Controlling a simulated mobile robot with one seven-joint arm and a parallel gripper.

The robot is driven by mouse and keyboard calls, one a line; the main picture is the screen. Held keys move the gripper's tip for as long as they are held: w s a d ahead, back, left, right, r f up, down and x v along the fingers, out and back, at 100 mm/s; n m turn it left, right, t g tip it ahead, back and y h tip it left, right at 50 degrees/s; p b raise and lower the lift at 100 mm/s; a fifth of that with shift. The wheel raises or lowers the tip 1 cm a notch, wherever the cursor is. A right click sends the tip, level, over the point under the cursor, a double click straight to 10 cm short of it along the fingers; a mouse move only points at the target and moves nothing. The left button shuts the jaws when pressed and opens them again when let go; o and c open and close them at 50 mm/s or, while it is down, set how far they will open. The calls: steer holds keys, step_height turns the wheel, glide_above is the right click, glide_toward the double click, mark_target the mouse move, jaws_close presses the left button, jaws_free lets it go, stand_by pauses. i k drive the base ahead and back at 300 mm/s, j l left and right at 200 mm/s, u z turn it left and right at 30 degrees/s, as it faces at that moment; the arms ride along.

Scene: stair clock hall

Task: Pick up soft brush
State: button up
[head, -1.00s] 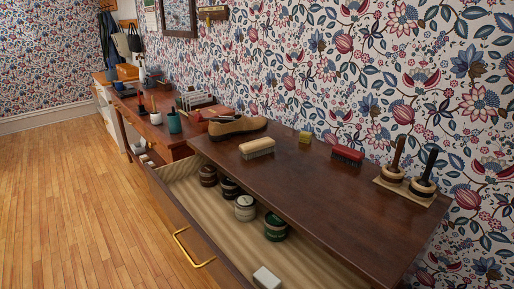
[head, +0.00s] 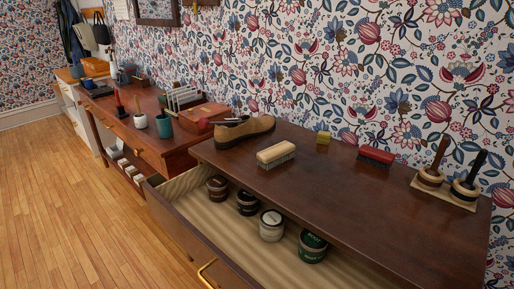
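Two brushes lie on the dark wooden tabletop (head: 330,205) with their bristles down. One has a pale wooden back (head: 276,152) and greyish bristles, near the tabletop's front edge. The other has a red back (head: 377,154) and dark bristles, farther right and closer to the wall. I cannot tell from this view which of them is the soft brush. Both stand apart from other things, and nothing covers them. My gripper is not in view.
Two upright-handled tools (head: 466,184) stand at right. An open drawer (head: 190,231) with several jars (head: 271,226) juts out in front. Wooden floor (head: 70,210) is clear at left.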

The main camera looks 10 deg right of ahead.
mark_target(271, 157)
steer(key=i+j, duration=0.3)
steer(key=j, duration=0.15)
steer(key=i+j, duration=0.65)
steer(key=j, duration=0.25)
steer(key=i+j, duration=0.65)
steer(key=j, duration=0.25)
steer(key=i+j, duration=0.35)
steer(key=i+j+z, duration=0.1)
steer(key=z, duration=1.15)
steer(key=i+z, duration=0.4)
steer(key=z, duration=0.2)
